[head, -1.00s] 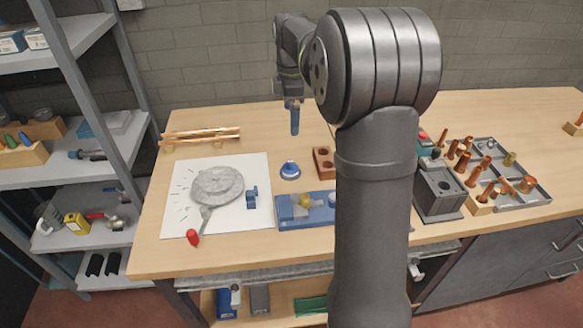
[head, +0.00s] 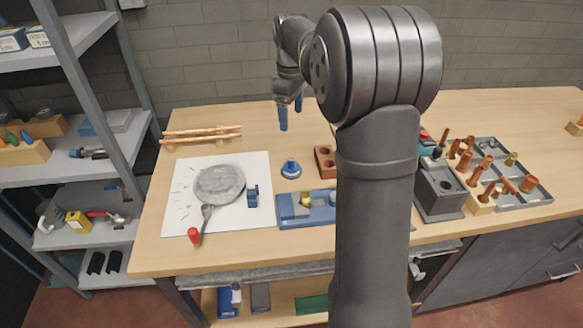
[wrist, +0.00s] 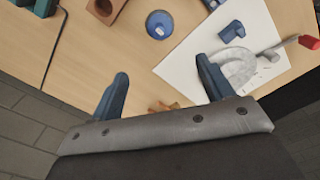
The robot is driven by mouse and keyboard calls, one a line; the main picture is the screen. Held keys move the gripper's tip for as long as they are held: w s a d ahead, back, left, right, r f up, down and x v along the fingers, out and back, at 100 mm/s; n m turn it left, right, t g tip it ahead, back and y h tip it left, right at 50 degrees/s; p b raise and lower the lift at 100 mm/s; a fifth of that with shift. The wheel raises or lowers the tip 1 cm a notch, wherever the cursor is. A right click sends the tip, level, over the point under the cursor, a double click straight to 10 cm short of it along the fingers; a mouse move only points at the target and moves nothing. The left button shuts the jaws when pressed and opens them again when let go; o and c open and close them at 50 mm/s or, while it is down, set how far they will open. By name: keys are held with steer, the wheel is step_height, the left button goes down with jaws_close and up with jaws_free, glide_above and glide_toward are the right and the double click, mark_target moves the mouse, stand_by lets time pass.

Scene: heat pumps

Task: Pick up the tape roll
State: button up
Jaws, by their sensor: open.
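A small round blue item with a pale centre (head: 291,169), which looks like the tape roll, lies flat on the wooden bench just right of the white sheet. It also shows near the top middle of the wrist view (wrist: 160,25). My gripper (head: 290,112) is above the back of the bench, behind the roll and apart from it. In the wrist view, the two blue fingers of my gripper (wrist: 162,70) are spread wide with nothing between them, and the roll lies beyond their tips.
A white sheet (head: 262,218) bears a grey disc and a red-handled tool. A blue tray (head: 290,214), a brown block with holes (head: 324,160) and copper pipes (head: 200,136) surround the roll. My arm hides part of the bench. Shelves stand at left.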

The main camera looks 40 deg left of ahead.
mark_target(292, 160)
steer(key=shift+m, duration=0.4)
step_height(292, 160, down, 17)
steer(key=shift+d+f, duration=0.1)
steer(key=shift+f, duration=0.1)
steer(key=c, duration=0.9)
